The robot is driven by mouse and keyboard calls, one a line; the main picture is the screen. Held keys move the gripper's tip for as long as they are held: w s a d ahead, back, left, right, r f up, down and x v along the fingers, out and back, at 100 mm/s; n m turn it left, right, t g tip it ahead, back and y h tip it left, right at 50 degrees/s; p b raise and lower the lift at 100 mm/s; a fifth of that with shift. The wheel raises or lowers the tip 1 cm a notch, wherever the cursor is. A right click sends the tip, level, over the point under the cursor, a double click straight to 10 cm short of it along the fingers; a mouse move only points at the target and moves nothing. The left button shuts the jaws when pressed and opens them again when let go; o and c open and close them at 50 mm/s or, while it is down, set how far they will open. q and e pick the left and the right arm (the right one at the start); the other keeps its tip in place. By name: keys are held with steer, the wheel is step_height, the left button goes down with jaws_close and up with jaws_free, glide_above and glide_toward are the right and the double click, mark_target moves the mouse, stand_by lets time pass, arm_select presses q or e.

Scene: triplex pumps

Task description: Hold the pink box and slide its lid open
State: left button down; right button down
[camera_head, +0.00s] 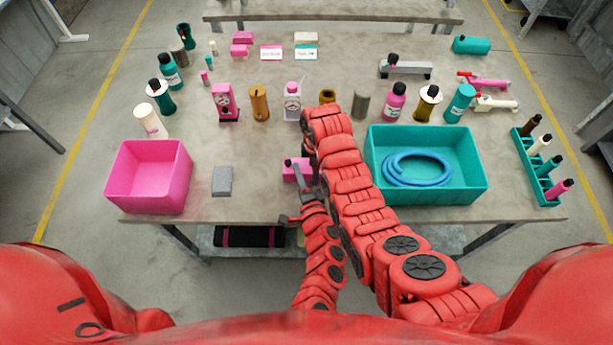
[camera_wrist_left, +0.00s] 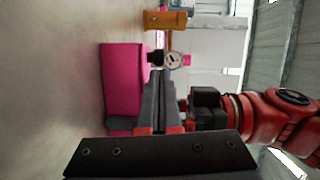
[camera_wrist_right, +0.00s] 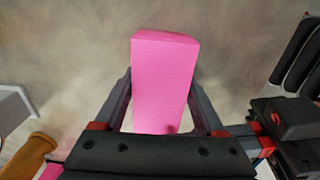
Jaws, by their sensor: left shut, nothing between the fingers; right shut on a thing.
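The small pink box (camera_head: 297,169) is near the table's front edge, between the pink and teal bins, with a dark knob (camera_head: 287,162) on its top. My right gripper (camera_wrist_right: 163,95) is shut on the box, one finger on each side in the right wrist view. In the head view its fingers are mostly hidden by my arms. My left gripper (camera_head: 296,171) is shut and empty right at the box's top. In the left wrist view its fingertips (camera_wrist_left: 159,75) are beside the box (camera_wrist_left: 122,80), close to the knob (camera_wrist_left: 155,57). I cannot tell whether they touch it.
A pink bin (camera_head: 120,190) stands left and a teal bin (camera_head: 455,192) with a blue hose (camera_head: 417,169) right. A grey block (camera_head: 222,181) lies left of the box. The table's front strip is clear.

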arm_select(q)
steer(key=shift+a, duration=0.15)
steer(key=a, duration=0.6)
steer(key=shift+a, duration=0.3)
steer(key=shift+d, duration=0.1)
steer(key=shift+s+d, duration=0.15)
steer(key=shift+d, duration=0.05)
steer(key=s+d, duration=0.1)
steer(key=d, duration=0.1)
steer(key=s+d, duration=0.1)
steer(key=s, duration=0.1)
steer(key=shift+d+r, duration=0.2)
steer(key=shift+d, duration=0.15)
steer(key=v, duration=0.8)
steer(key=shift+s+r, duration=0.1)
steer(key=shift+s, duration=0.1)
